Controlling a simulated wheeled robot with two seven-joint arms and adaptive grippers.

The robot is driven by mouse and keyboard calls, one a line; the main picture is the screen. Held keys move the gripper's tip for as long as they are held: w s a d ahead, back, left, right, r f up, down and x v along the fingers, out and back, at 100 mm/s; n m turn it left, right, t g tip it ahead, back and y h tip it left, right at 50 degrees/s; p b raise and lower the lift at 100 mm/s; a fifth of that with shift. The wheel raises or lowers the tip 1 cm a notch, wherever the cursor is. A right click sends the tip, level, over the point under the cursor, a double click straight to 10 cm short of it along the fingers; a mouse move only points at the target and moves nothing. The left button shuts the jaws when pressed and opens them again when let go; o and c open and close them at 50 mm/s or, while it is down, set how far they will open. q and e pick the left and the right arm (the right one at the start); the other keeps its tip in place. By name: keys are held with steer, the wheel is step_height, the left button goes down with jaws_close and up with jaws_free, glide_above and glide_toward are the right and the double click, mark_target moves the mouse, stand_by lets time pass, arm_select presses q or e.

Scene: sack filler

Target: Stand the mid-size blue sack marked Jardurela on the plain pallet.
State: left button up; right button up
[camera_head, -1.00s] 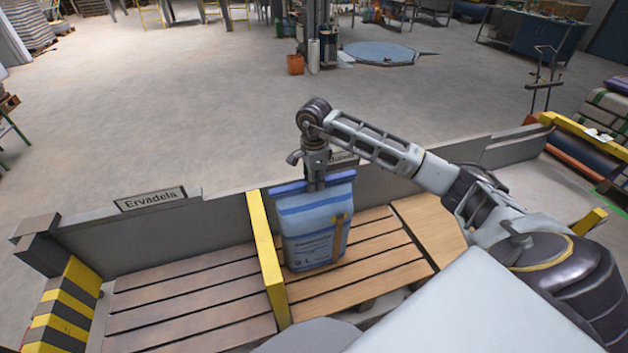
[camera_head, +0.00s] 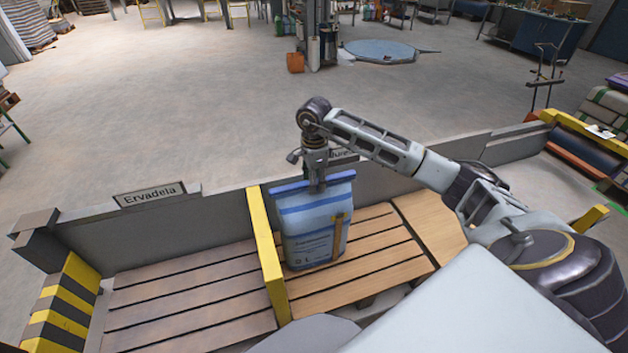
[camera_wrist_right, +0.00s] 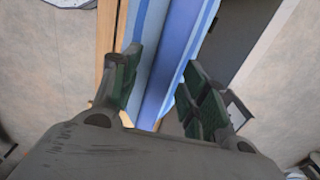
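The blue sack (camera_head: 313,230) stands upright on the slatted wooden pallet (camera_head: 375,255) right of the yellow divider. Its print is too small to read. Its darker blue top edge also shows in the right wrist view (camera_wrist_right: 172,75). My right gripper (camera_head: 317,188) points down at the top of the sack. In the right wrist view its two green-padded fingers (camera_wrist_right: 163,85) are apart, one on each side of the top edge, with a gap between them. My left gripper is not in view.
A yellow divider (camera_head: 268,255) stands close to the sack's left side. Left of it is an empty slatted pallet (camera_head: 185,300) below a sign reading Ervadela (camera_head: 150,195). A low grey wall (camera_head: 225,222) runs behind both pallets. Another sign behind my gripper is partly hidden.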

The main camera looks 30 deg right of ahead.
steer(key=shift+f, duration=0.2)
step_height(320, 180, up, 12)
stand_by(0.9)
steer(key=shift+r, duration=0.1)
steer(key=shift+s, duration=0.1)
stand_by(0.8)
